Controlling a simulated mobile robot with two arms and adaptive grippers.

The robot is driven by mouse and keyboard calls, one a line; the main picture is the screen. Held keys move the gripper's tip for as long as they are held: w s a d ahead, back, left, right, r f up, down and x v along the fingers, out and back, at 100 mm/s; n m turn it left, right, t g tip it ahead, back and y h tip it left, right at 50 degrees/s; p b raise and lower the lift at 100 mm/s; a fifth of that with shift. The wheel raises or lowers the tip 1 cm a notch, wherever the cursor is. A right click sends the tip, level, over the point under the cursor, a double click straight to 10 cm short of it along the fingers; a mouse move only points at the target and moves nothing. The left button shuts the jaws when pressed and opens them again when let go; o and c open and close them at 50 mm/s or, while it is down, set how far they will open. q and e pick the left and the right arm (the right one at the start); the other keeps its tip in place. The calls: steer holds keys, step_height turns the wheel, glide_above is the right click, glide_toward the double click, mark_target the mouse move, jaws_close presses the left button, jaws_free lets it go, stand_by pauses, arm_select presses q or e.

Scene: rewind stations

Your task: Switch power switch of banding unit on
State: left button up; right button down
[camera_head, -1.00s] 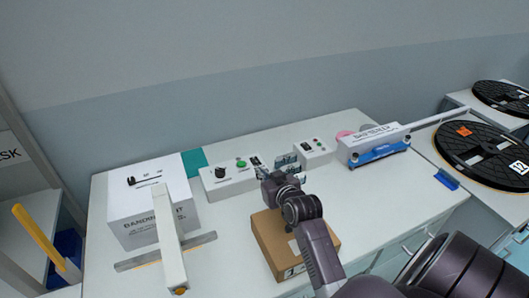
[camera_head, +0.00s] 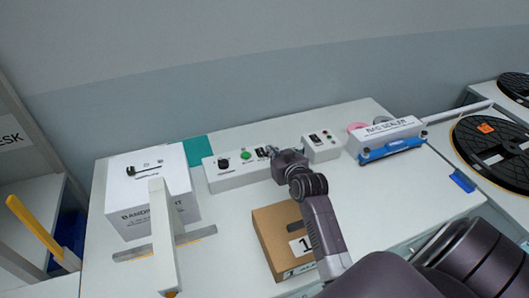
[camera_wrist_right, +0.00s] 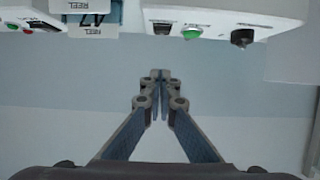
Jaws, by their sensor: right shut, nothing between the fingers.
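The banding unit (camera_head: 150,185) is a white box with printed lettering at the left of the table. A low white control box (camera_head: 232,176) beside it carries a black knob (camera_head: 223,163), a green button (camera_head: 246,155) and a dark rocker switch (camera_head: 262,152). The switch also shows near the top of the right wrist view (camera_wrist_right: 162,28), with the button and knob beside it. My right gripper (camera_head: 272,152) is shut and empty at the switch end of the control box. In its wrist view the fingertips (camera_wrist_right: 161,74) meet, apart from the switch in the picture. Contact cannot be told.
A small switch box (camera_head: 321,147) stands right of my gripper. A cardboard box (camera_head: 270,228) lies below my right forearm. The bag sealer (camera_head: 388,134) and a black reel (camera_head: 490,150) are farther right. The table between cardboard box and sealer is clear.

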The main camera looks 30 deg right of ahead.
mark_target(264, 160)
steer(key=p+x, duration=0.1)
steer(key=x, duration=0.6)
steer(key=shift+w+a, duration=0.1)
step_height(264, 160, down, 3)
steer(key=shift+p, duration=0.3)
arm_select(q)
steer(key=shift+w+d+r, duration=0.15)
steer(key=shift+w+r, duration=0.05)
steer(key=shift+r, duration=0.3)
steer(key=shift+w+d+r, duration=0.15)
steer(key=shift+r, duration=0.35)
arm_select(e)
steer(key=shift+f, duration=0.55)
arm_select(q)
steer(key=shift+f, duration=0.1)
arm_select(e)
steer(key=shift+f, duration=0.1)
